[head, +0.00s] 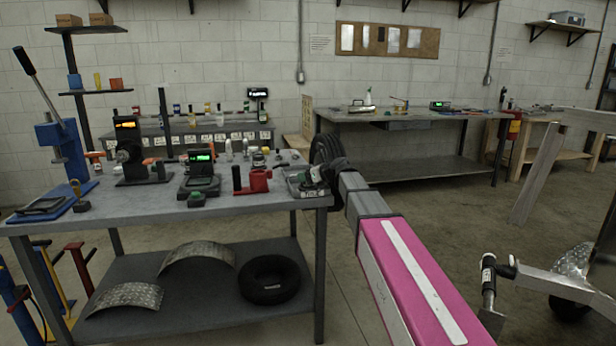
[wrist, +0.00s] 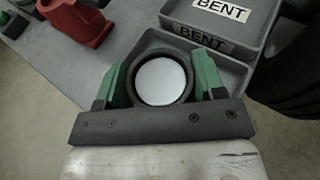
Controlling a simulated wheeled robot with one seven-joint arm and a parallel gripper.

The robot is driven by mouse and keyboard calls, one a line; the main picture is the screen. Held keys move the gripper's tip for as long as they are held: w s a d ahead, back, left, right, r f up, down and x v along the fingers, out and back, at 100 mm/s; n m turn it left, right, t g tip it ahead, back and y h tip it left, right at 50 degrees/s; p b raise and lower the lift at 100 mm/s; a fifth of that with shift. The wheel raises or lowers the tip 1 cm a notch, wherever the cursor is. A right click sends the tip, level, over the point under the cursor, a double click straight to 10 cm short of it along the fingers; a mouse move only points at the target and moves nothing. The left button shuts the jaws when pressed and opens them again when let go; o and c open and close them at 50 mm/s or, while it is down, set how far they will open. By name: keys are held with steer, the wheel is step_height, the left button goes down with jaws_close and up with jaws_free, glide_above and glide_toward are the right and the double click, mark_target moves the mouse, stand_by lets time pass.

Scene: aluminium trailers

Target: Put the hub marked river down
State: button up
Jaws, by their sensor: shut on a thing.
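My gripper (wrist: 160,85) has its two green fingers shut on a round dark hub (wrist: 131,90) with a blank white disc in its middle. No river mark can be read on the hub from here. In the head view my gripper (head: 318,174) is at the right end of the near workbench (head: 230,199), over or beside a grey tray (head: 293,178). In the wrist view the grey tray (wrist: 205,38) carries BENT labels and lies just beyond the hub. I cannot tell whether the hub touches anything below it.
A red vice-like tool (head: 259,181) stands left of the tray and also shows in the wrist view (wrist: 82,22). A scale with a green display (head: 200,172) is further left. A black tyre (head: 325,150) stands behind my gripper.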

steer(key=o, duration=1.5)
steer(key=shift+f, duration=0.1)
steer(key=shift+o, duration=0.2)
steer(key=v, duration=1.2)
